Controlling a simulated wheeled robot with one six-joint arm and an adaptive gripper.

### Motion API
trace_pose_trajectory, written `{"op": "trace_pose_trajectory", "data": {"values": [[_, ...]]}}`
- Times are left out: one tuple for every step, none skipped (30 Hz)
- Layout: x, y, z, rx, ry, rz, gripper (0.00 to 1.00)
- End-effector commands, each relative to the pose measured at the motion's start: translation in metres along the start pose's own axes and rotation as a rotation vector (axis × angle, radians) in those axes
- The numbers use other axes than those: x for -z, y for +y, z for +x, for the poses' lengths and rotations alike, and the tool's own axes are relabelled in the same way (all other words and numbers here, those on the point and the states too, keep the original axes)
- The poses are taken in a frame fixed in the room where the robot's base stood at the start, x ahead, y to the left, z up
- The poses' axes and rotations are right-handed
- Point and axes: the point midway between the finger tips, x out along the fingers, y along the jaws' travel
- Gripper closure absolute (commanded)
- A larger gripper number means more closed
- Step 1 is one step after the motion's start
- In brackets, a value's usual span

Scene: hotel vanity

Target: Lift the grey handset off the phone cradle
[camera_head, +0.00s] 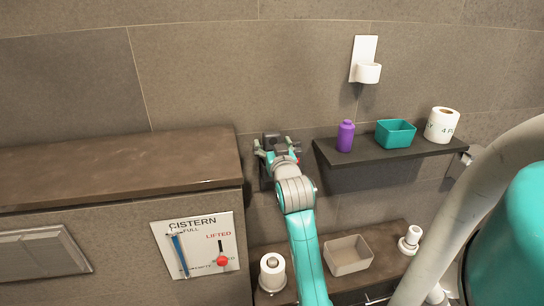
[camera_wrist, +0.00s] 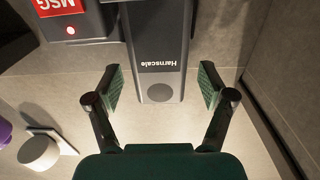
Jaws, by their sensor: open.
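The grey handset (camera_wrist: 158,35) shows in the wrist view as a long dark-grey bar with upside-down lettering and a round pad near its end. It lies beside the phone cradle (camera_wrist: 88,22), which has a red MSG label and a lit red lamp. My gripper (camera_wrist: 161,85) is open, with one green-padded finger on each side of the handset's end and visible gaps to both. In the head view my gripper (camera_head: 277,152) is at the wall, in front of the dark phone (camera_head: 271,138), and hides most of it.
A dark shelf (camera_head: 380,152) to the right holds a purple bottle (camera_head: 346,136), a teal bin (camera_head: 395,133) and a paper roll (camera_head: 442,125). A brown-topped cabinet (camera_head: 110,168) stands close on the left. A beige tray (camera_head: 348,255) and another roll (camera_head: 272,272) are below.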

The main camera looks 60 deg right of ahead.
Motion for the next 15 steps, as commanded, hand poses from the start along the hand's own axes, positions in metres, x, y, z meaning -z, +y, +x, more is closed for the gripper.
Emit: {"op": "trace_pose_trajectory", "data": {"values": [[-0.0003, 0.0003, 0.0059, 0.0, -0.001, 0.0, 0.19], [-0.0002, 0.0003, 0.0082, 0.0, 0.0, 0.0, 0.19], [0.0001, 0.0003, 0.0105, 0.0, 0.0, 0.0, 0.19], [0.0001, 0.0003, 0.0117, 0.0, 0.0, 0.0, 0.19], [0.0001, 0.0003, 0.0126, 0.0, 0.0, 0.0, 0.19], [-0.0001, 0.0003, 0.0131, 0.0, 0.0, 0.0, 0.19], [-0.0002, 0.0003, 0.0132, 0.0, 0.0, 0.0, 0.19], [-0.0002, 0.0003, 0.0131, 0.0, -0.001, 0.0, 0.19], [-0.0003, 0.0003, 0.013, 0.0, -0.001, 0.0, 0.19], [-0.0003, 0.0003, 0.0129, 0.0, -0.001, 0.0, 0.19], [-0.0003, 0.0003, 0.0129, 0.0, -0.001, 0.0, 0.19], [-0.0003, 0.0003, 0.0128, 0.0, -0.001, 0.0, 0.26], [-0.0003, 0.0003, 0.0128, 0.0, -0.001, 0.0, 0.34], [-0.0003, 0.0003, 0.0128, 0.0, -0.001, 0.0, 0.41], [-0.0003, 0.0003, 0.0127, 0.0, -0.001, 0.0, 0.51]]}}
